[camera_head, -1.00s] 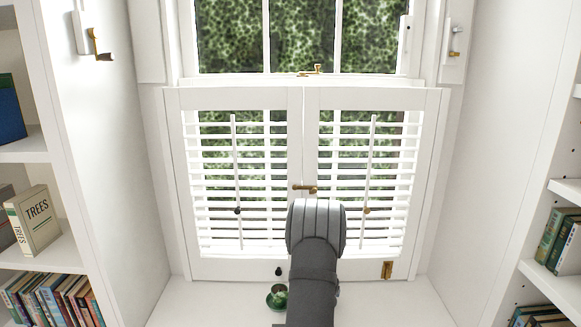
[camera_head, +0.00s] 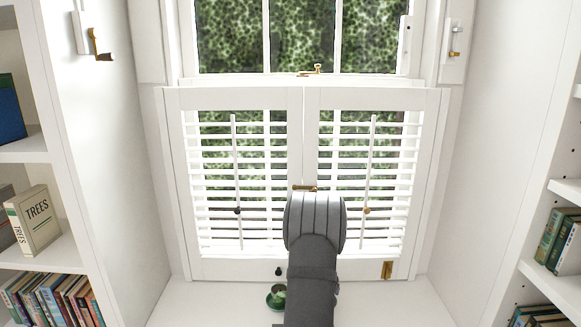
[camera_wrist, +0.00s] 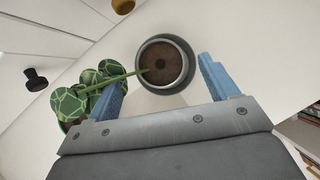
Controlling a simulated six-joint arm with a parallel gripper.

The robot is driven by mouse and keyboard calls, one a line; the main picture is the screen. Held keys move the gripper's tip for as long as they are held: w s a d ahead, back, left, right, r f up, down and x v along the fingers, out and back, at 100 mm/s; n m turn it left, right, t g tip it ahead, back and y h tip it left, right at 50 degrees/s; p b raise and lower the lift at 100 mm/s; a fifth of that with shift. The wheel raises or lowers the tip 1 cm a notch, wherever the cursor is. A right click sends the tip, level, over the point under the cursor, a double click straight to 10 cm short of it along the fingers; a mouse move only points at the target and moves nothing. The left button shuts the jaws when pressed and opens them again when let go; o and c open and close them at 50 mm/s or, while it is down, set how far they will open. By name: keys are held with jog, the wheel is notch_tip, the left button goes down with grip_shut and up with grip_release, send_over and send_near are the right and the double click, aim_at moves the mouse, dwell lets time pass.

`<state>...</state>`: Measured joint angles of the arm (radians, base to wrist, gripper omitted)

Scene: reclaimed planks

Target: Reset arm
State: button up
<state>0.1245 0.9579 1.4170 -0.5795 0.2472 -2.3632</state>
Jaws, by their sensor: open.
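My gripper (camera_wrist: 165,73) is open in the wrist view, its two blue fingers spread apart. A round grey pot with brown soil (camera_wrist: 163,63) appears between and just beyond the fingertips, with nothing visibly clamped. A green stem runs from the pot to patterned green leaves (camera_wrist: 69,104) at the left, partly behind the left finger. In the head view my dark grey arm rises from the bottom centre, and its bulk hides the gripper. A green item (camera_head: 276,297), probably the plant, shows on the sill just left of the arm.
White louvred shutters (camera_head: 240,262) stand closed behind the arm, with a brass latch (camera_head: 304,188) near its top. Bookshelves flank both sides, with a "TREES" book (camera_head: 35,220) at left. The white sill (camera_head: 385,305) is clear right of the arm. A black knob (camera_wrist: 36,80) shows in the wrist view.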

jog(key=v, duration=1.3)
jog(key=x, duration=1.6)
jog(key=shift+w+f, duration=0.1)
jog(key=shift+f, duration=0.2)
jog(key=r, duration=0.3)
jog(key=r+m, duration=0.1)
jog(key=r, duration=0.2)
jog(key=w+r+m+h, duration=0.1)
jog(key=r, duration=0.1)
jog(key=shift+d+r+g, duration=0.3)
jog(key=shift+r+g, duration=0.1)
notch_tip(320, 180, up, 10)
jog(key=s+m+g+h, duration=0.1)
jog(key=m+h, duration=0.1)
jog(key=m, duration=0.2)
jog(key=shift+s+d+f+m+g, duration=0.2)
jog(key=shift+d+m+g, duration=0.1)
jog(key=shift+m+g, duration=0.1)
